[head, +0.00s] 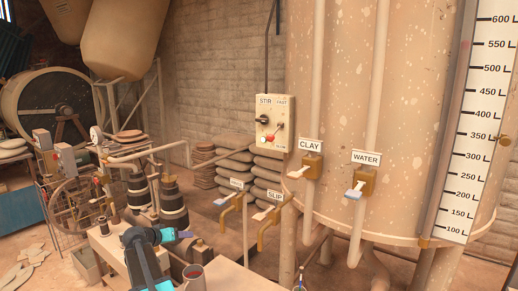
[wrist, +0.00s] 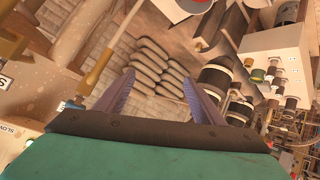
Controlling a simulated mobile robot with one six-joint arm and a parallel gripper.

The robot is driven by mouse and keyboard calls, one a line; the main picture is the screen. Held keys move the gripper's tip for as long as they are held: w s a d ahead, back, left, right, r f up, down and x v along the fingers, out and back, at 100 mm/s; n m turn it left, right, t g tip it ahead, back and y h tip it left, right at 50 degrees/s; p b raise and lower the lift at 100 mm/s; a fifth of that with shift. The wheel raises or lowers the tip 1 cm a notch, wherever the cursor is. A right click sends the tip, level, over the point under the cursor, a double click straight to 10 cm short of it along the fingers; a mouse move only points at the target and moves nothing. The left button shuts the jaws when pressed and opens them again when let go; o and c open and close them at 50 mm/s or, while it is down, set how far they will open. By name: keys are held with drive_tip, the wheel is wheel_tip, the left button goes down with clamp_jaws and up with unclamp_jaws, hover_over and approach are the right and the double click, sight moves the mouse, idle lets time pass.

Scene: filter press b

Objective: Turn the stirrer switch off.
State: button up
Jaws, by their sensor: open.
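The stirrer switch box (head: 270,123) is a cream panel marked STIR and FAST, fixed in front of the big tank in the head view. It has a black knob (head: 262,120) on the left and a red-tipped lever (head: 268,137) lower down. The knob's exact setting is too small to tell. My gripper (head: 180,235) is low and left of the box, well apart from it. In the wrist view my gripper (wrist: 157,88) shows two purple fingers spread with nothing between them. A panel marked SLOW (wrist: 12,132) shows at that view's lower left edge.
CLAY (head: 312,165) and WATER (head: 363,182) valves stick out from the tank (head: 400,120), right of the box. Lower valves, one marked SLIP (head: 270,212), stand below it. Stacked sacks (head: 235,165) lie behind.

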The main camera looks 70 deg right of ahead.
drive_tip(key=s+d+r+m+g+h+p, duration=0.1)
drive_tip(key=s+d+r, duration=0.25)
drive_tip(key=r, duration=0.45)
drive_tip(key=s+d+r+m+h, duration=0.1)
drive_tip(key=s+d+r+m, duration=0.1)
drive_tip(key=d+r, duration=0.45)
drive_tip(key=s+d+r+m+g+h+p, duration=0.1)
drive_tip(key=s+d+r, duration=0.2)
drive_tip(key=r, duration=0.6)
drive_tip(key=m+g+h, duration=0.3)
drive_tip(key=m, duration=0.1)
approach(260, 120)
drive_tip(key=a, duration=0.4)
drive_tip(key=shift+w+a+r+p, duration=0.15)
drive_tip(key=shift+w+a+p, duration=0.1)
drive_tip(key=shift+w+p, duration=0.2)
drive_tip(key=shift+d, duration=0.15)
drive_tip(key=p+x, duration=0.4)
drive_tip(key=x, duration=0.8)
drive_tip(key=shift+w+d, duration=0.15)
drive_tip(key=shift+w, duration=0.05)
drive_tip(key=shift+s+d+p, duration=0.25)
drive_tip(key=shift+d+p, duration=0.15)
drive_tip(key=shift+d, duration=0.25)
drive_tip(key=c, duration=1)
drive_tip(key=shift+c, duration=0.2)
